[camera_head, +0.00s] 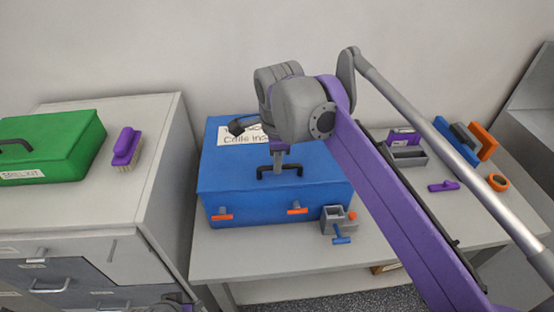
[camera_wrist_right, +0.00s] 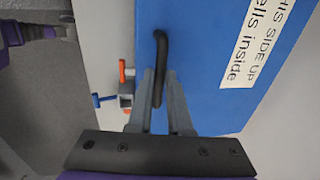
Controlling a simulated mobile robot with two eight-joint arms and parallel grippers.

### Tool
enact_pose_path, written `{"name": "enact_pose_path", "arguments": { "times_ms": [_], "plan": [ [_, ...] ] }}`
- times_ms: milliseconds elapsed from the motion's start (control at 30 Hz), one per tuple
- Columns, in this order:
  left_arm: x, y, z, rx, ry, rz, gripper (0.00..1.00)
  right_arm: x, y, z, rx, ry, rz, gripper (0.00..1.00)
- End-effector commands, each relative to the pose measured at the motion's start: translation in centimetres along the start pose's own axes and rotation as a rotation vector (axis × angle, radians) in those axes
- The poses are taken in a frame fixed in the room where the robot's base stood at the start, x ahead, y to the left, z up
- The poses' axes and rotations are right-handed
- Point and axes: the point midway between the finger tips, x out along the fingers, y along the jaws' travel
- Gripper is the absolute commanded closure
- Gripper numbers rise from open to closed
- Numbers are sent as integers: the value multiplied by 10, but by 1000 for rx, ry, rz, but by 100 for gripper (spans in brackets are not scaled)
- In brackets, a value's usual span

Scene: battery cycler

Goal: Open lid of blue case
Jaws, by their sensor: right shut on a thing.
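The blue case (camera_head: 230,180) stands on the grey table with its lid down. A white label (camera_head: 235,138) lies on its top, and two orange latches, one at the left (camera_head: 222,217) and one at the right (camera_head: 297,211), show on its front. My right gripper (camera_head: 279,170) reaches down from above and is shut on the black handle (camera_head: 266,173) of the lid. In the right wrist view the gripper's fingers (camera_wrist_right: 161,100) straddle the black handle (camera_wrist_right: 161,45) above the blue lid (camera_wrist_right: 205,50). The arm hides the case's back right part. My left gripper is not clearly in view.
A small grey vise-like tool (camera_head: 335,220) with a blue handle stands by the case's front right corner. A green case (camera_head: 60,145) and a purple brush (camera_head: 126,148) sit on the left cabinet (camera_head: 150,150). Tools (camera_head: 455,145) lie at the right. The wall is close behind.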

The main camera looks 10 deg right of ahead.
Motion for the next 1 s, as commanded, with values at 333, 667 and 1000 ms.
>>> {"name": "enact_pose_path", "arguments": {
  "times_ms": [333, 667, 1000],
  "plan": [
    [-26, 0, -17, 0, 10, 0, 50, -25, -13, 0, 2, 1, 70, 100],
    [-86, 0, -66, 0, 48, 0, 50, -80, -50, 0, 0, 0, 247, 100],
    [-128, 0, -116, 0, 100, 0, 50, -118, -98, 0, 1, 0, 237, 100]
  ]
}}
